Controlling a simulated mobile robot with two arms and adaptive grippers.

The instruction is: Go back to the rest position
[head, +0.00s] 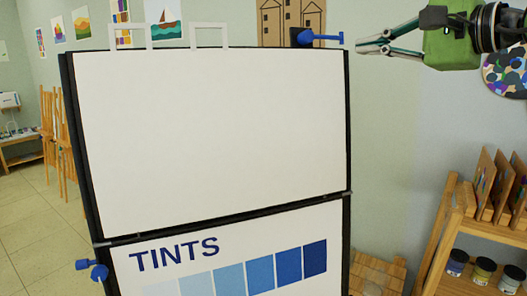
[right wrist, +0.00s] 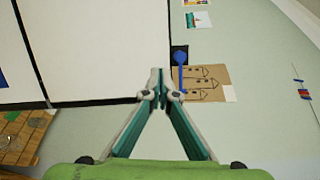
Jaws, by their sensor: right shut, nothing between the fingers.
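My right gripper (head: 368,46) is at the upper right of the head view, beside the top right corner of a large white board (head: 210,130). Its fingers are together with nothing between them. In the right wrist view the right gripper (right wrist: 157,72) points toward the board's edge, and a blue knob (right wrist: 181,60) shows just beyond the fingertips. The same blue knob (head: 320,38) sticks out from the board's black frame in the head view, a little left of the fingertips. I cannot tell whether they touch. My left gripper does not show.
A lower panel (head: 235,245) reads TINTS above blue swatches. A wooden shelf (head: 465,225) with paint jars (head: 483,270) stands at the lower right. Wooden easels (head: 60,140) stand at the left on a tiled floor. A cardboard picture (head: 290,20) hangs on the wall behind.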

